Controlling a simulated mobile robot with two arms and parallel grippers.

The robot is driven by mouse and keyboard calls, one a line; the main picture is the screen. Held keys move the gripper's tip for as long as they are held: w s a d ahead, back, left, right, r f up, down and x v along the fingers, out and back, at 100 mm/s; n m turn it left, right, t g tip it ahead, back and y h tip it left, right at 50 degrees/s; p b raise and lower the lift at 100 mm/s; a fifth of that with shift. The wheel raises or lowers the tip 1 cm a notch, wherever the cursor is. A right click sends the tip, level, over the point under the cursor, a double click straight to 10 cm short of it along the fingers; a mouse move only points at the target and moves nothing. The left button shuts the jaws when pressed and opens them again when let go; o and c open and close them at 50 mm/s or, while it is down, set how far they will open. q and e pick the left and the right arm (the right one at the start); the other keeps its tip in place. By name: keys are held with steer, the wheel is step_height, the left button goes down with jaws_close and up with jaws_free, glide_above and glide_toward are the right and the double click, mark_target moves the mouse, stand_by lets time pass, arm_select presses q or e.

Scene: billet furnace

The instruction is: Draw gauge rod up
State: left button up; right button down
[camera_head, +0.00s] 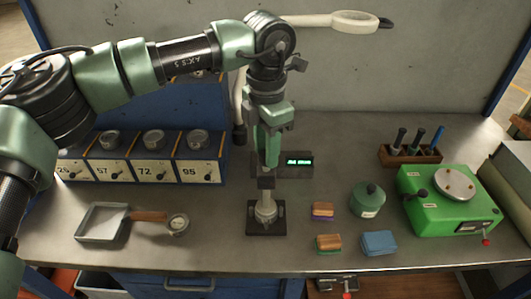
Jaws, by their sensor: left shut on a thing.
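My left gripper (267,178) points straight down near the middle of the bench. It is shut on the top of the gauge rod, which is mostly hidden by the fingers. Directly below is the small round metal gauge body (265,211) on a dark square base (266,232). A dark readout with green lit characters (299,161) stands just behind and to the right; its text is too small to read. I cannot tell how far the rod is out of the body. My right gripper is not in view.
Numbered drawers (150,171) with round tins stand at left. A metal tray (101,222) and a wood-handled tool (150,216) lie in front. Right are small brushes or blocks (379,243), a green canister (367,199), a green machine (447,205) and a tool rack (409,155).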

arm_select(q)
steer(key=shift+r+p, duration=2.15)
steer(key=shift+r, duration=1.85)
steer(key=o, duration=1.1)
steer(key=shift+c, duration=0.2)
step_height(320, 180, up, 6)
steer(key=p, duration=0.3)
steer(key=shift+p, duration=0.3)
steer(key=shift+f, duration=0.1)
